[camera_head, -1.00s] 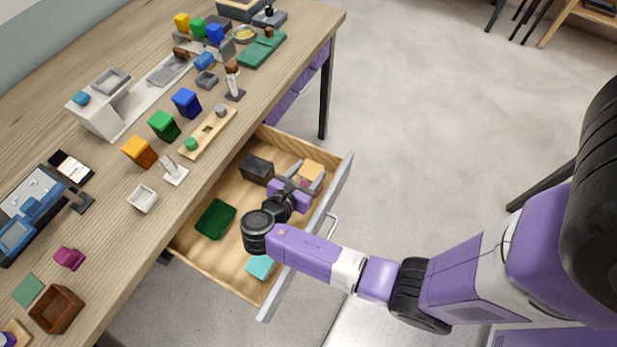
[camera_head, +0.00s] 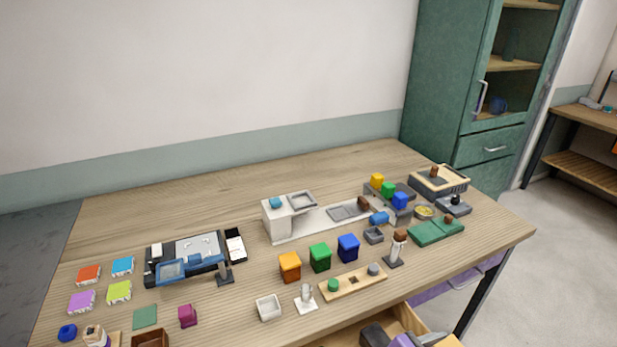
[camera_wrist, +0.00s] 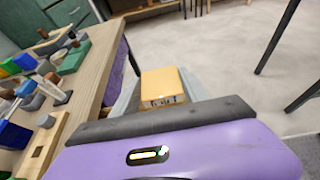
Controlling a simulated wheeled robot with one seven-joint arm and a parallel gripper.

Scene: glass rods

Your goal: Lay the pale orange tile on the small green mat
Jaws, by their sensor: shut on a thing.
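The pale orange tile (camera_wrist: 163,86) is held at the dark finger edge of my gripper (camera_wrist: 160,118) in the wrist view, with small dark marks on its near side. My gripper is shut on it, above the open drawer beside the table. The small green mat (camera_head: 145,316) lies flat and bare on the table at the front left, far to the left of my gripper.
A brown box (camera_head: 150,339) and a magenta piece (camera_head: 187,315) sit close to the mat. Coloured tiles (camera_head: 119,291) lie behind it to the left. A white dish (camera_head: 268,307), a small white stand (camera_head: 306,298) and a wooden strip (camera_head: 352,283) line the front edge. The drawer (camera_head: 412,320) is open.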

